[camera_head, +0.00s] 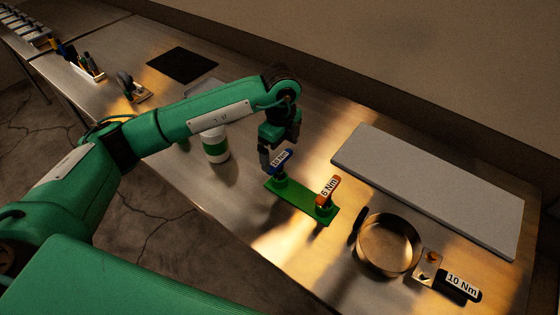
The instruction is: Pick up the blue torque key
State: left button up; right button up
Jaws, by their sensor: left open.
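The blue torque key (281,162) stands upright at the left end of a green holder (298,196) on the metal table. Its label is partly readable. An orange torque key (328,193) marked "6 Nm" stands at the holder's right end. My left gripper (268,157) is open, pointing down at the blue key's head from the left and above. A finger shows just left of the key; whether it touches the key cannot be told. The other finger is hard to make out. My right gripper is not in view.
A white and green container (215,145) stands left of the holder. A round metal pan (388,245) and a black "10 Nm" key (459,286) lie to the right. A long grey slab (425,185) lies behind. A black mat (183,65) lies further left.

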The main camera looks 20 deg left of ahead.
aim_at(280, 158)
pick_arm(q)
jog(key=shift+s+f+p, duration=0.2)
jog(key=shift+f+p, duration=0.4)
jog(key=shift+f, duration=0.2)
notch_tip(280, 158, down, 4)
jog(key=shift+a+r+p, duration=0.1)
jog(key=shift+r+p, duration=0.1)
jog(key=shift+p, duration=0.55)
jog(key=shift+f, duration=0.3)
jog(key=c, duration=0.8)
jog(key=shift+o, duration=0.2)
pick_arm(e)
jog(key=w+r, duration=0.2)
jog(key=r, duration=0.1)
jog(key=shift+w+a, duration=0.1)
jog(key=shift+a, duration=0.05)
